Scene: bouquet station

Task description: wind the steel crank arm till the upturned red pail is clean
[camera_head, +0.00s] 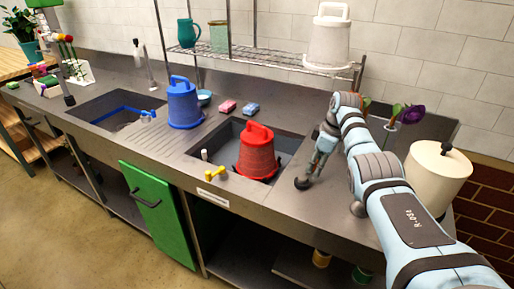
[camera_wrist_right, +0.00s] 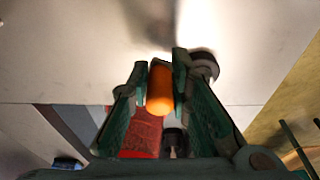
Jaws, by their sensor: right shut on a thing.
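The upturned red pail (camera_head: 257,157) stands in the right-hand sink (camera_head: 224,141). Its surface looks mottled, but I cannot tell how clean it is. It also shows behind the fingers in the right wrist view (camera_wrist_right: 140,137). My right gripper (camera_head: 313,171) points down at the counter just right of this sink. In the right wrist view its fingers (camera_wrist_right: 163,85) are shut around an orange cylindrical grip (camera_wrist_right: 160,92). The steel crank arm is mostly hidden by the gripper. A dark rounded part (camera_head: 302,183) shows beside the fingertips. My left gripper is not in view.
A blue pail (camera_head: 184,104) stands left of the sink, with two sponges (camera_head: 227,106) behind. A white pail (camera_head: 328,42) sits on the wire shelf. A cream canister (camera_head: 436,175) and a purple flower (camera_head: 411,114) are close to my right arm. A green door (camera_head: 160,216) hangs open below.

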